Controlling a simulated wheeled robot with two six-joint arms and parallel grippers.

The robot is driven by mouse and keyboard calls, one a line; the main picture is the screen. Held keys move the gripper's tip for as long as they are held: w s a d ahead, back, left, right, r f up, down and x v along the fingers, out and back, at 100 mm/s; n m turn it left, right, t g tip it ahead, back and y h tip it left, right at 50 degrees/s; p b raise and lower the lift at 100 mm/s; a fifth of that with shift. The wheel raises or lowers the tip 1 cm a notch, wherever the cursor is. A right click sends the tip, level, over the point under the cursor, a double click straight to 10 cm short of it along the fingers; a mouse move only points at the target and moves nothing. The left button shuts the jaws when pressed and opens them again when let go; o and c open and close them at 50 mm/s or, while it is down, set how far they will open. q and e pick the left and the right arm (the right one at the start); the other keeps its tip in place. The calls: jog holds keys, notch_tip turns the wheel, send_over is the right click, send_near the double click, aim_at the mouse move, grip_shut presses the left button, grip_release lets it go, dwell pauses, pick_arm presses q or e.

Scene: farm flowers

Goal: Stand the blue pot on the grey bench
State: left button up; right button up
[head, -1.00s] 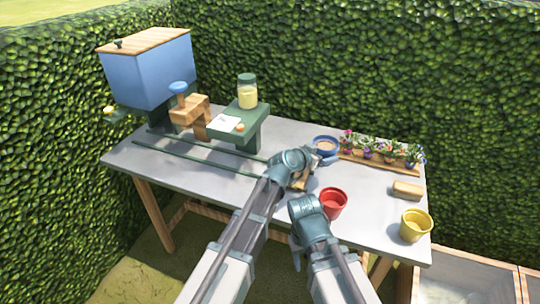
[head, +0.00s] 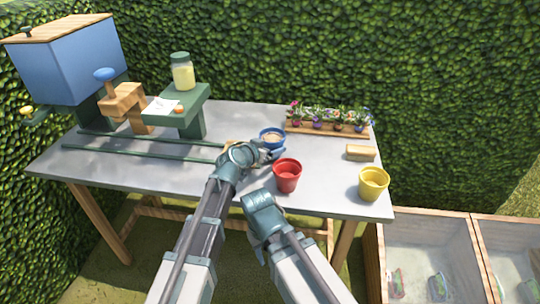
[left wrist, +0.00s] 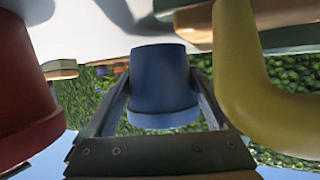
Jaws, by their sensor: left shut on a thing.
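The blue pot (head: 272,138) is upright, with brown filling inside its rim, over the grey bench (head: 130,173) left of the flower tray. In the left wrist view, the pot (left wrist: 160,85) sits between the two fingers. My left gripper (head: 268,150) is shut on it, reaching in from the front left. The pot's base is close to the bench top; I cannot tell if it touches. My right arm ends in front of the red pot; its gripper's fingers are hidden in the head view.
A red pot (head: 287,176) and a yellow pot (head: 373,184) stand toward the bench front. A wooden block (head: 361,153) and flower tray (head: 297,130) lie behind. A green stand with a jar (head: 182,72) is at left. The bench is clear at front left.

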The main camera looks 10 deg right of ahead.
pick_arm(q)
jog(key=shift+f+b, duration=0.35)
jog(key=shift+f, duration=0.5)
pick_arm(e)
jog(key=shift+f, duration=0.8)
pick_arm(q)
jog(key=shift+f, duration=0.15)
jog(key=o, duration=1.3)
pick_arm(e)
jog(key=shift+f, duration=0.15)
pick_arm(q)
jog(key=shift+s+a+r, duration=0.2)
jog(key=shift+s+r, duration=0.05)
jog(key=shift+r, duration=0.15)
jog(key=p+v, duration=0.4)
jog(key=v, duration=0.7)
jog(key=shift+s+p, duration=0.15)
jog(key=shift+p, duration=0.15)
pick_arm(e)
notch_tip(320, 180, up, 5)
jog(key=shift+f, duration=0.1)
